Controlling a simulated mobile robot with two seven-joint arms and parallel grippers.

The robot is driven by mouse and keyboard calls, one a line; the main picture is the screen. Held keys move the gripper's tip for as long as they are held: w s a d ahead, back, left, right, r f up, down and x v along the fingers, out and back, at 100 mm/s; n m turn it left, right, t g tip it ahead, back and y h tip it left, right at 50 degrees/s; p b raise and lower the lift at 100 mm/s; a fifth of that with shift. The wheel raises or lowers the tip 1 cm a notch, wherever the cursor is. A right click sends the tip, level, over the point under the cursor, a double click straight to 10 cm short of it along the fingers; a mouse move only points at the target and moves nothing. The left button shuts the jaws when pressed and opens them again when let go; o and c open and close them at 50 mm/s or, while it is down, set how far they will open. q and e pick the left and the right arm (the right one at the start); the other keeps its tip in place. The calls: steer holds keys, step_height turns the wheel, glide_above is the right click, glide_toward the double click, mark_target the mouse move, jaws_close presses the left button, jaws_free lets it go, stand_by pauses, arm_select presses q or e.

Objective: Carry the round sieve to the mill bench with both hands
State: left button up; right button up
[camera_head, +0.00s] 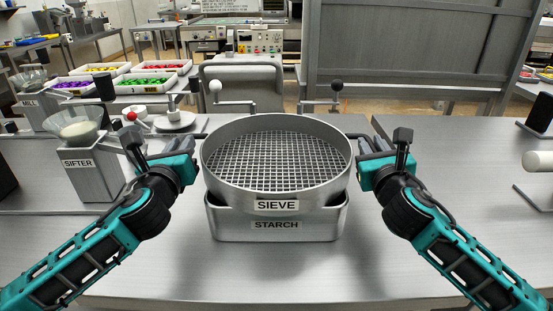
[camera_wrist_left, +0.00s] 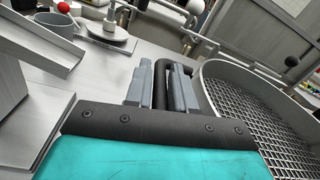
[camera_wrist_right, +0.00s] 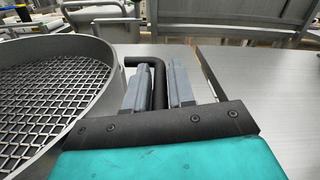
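The round sieve (camera_head: 277,160), a grey metal ring with a mesh floor and a SIEVE label, is level over the metal starch bin (camera_head: 277,228). I cannot tell whether it rests on the bin or hangs just above it. My left gripper (camera_head: 198,143) is at the sieve's left side, its fingers closed around the black left handle (camera_wrist_left: 162,75). My right gripper (camera_head: 362,142) is at the right side, its fingers closed around the black right handle (camera_wrist_right: 157,80). The mesh also shows in the left wrist view (camera_wrist_left: 285,125) and right wrist view (camera_wrist_right: 45,95).
The steel bench (camera_head: 410,270) has free room on both sides of the bin. A sifter (camera_head: 93,172) with a bowl stands at left, beside a small scale (camera_head: 174,120). Trays of coloured pieces (camera_head: 155,80) lie further back. A large grey panel (camera_head: 420,45) stands behind.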

arm_select(q)
jaws_close()
arm_select(e)
jaws_close()
stand_by(0.7)
arm_select(q)
steer(key=shift+r, duration=0.1)
arm_select(e)
steer(key=shift+r, duration=0.1)
